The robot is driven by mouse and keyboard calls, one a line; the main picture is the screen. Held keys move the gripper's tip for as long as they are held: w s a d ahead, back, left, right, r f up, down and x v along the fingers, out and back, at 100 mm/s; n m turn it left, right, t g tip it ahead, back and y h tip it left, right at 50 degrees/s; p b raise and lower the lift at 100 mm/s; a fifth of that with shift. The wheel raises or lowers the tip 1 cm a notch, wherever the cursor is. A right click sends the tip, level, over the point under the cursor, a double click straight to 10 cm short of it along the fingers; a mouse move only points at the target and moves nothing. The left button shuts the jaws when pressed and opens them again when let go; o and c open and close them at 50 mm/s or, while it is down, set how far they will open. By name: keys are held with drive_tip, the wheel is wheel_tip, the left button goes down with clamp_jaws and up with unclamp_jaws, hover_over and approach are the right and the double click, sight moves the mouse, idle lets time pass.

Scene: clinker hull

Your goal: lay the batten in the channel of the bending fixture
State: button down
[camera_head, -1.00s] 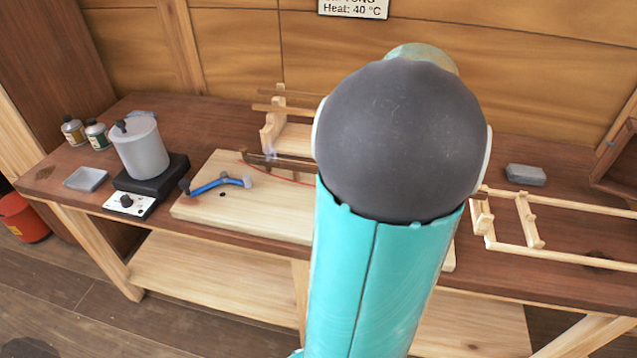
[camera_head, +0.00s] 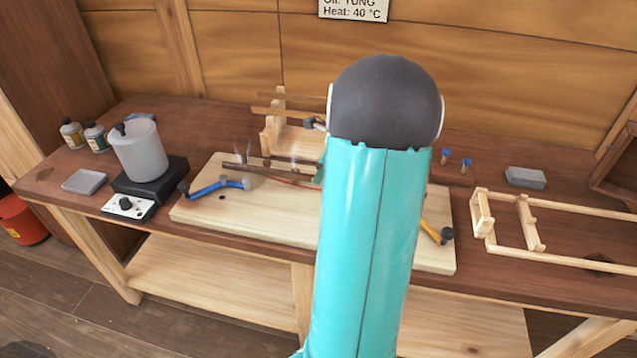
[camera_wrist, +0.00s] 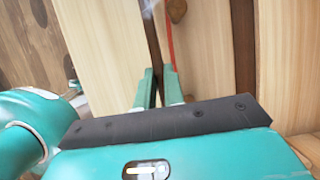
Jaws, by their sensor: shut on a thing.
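The batten (camera_head: 262,173) is a thin dark brown strip over the pale board of the bending fixture (camera_head: 225,210), with faint wisps of steam near it. Its right part is hidden behind my arm in the head view. The fixture has a red curved line and a blue-handled clamp (camera_head: 220,186) at its left; an orange-handled clamp (camera_head: 433,233) shows at its right. In the wrist view my gripper (camera_wrist: 158,78) has its teal fingers close together, shut on the batten, low over the board beside the red line (camera_wrist: 170,45). I cannot tell whether the batten sits in the channel.
A wooden rack (camera_head: 285,135) stands behind the fixture. A pale ladder-like frame (camera_head: 510,240), a grey block (camera_head: 525,177) and two blue-topped pegs (camera_head: 456,161) are at the right.

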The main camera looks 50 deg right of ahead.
sight(314, 192)
drive_tip(key=shift+w+d+f, duration=0.1)
drive_tip(key=shift+d+f, duration=0.05)
drive_tip(key=shift+f, duration=0.1)
drive_tip(key=shift+s+d+x, duration=0.15)
drive_tip(key=shift+x, duration=0.75)
drive_tip(key=shift+s+d+x, duration=0.15)
drive_tip(key=shift+x, duration=0.8)
drive_tip(key=shift+f, duration=0.2)
drive_tip(key=shift+f, duration=0.15)
drive_tip(key=c, duration=1.5)
unclamp_jaws()
